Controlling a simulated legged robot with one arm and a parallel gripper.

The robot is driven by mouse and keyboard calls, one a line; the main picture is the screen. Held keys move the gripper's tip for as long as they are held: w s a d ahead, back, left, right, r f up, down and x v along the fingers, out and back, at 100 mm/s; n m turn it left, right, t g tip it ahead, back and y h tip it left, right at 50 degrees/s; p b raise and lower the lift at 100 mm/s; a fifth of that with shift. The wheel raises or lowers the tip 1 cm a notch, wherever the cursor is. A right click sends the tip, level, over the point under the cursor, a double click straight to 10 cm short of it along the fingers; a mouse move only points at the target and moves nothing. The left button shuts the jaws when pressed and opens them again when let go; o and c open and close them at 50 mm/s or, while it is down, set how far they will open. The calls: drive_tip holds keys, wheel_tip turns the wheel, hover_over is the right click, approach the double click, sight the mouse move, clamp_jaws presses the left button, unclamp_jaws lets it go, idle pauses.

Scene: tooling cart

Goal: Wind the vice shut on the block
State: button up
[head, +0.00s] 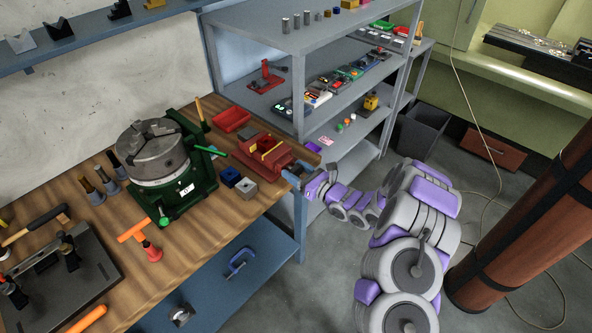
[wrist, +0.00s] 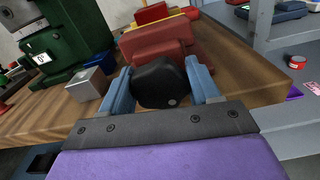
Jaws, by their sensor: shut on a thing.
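The red vice (head: 258,158) sits near the right end of the wooden bench; it also shows in the wrist view (wrist: 158,45). A yellow piece (head: 270,149), perhaps the block, shows at its jaws; whether both jaws touch it I cannot tell. My gripper (head: 297,172) reaches in from the right at the vice's front end. In the wrist view its blue fingers are shut on a black round knob (wrist: 158,84) at the vice's front, one finger on each side. The screw behind the knob is hidden.
A grey metal cube (head: 246,188) and a blue block (head: 230,176) stand just left of the vice. A green rotary table (head: 155,160) stands farther left. A red tray (head: 231,119) lies behind. Grey shelving (head: 298,75) rises behind and right of the bench.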

drive_tip(key=m+p, duration=0.1)
drive_tip(key=m, duration=0.3)
drive_tip(key=shift+w, duration=0.1)
drive_tip(key=m, duration=0.5)
drive_tip(key=shift+w+d+f+m+b, duration=0.1)
drive_tip(key=shift+d+m+b, duration=0.1)
drive_tip(key=shift+m+b, duration=0.1)
idle(0.4)
drive_tip(key=o, duration=1)
drive_tip(key=shift+c, duration=0.2)
drive_tip(key=shift+f, duration=0.1)
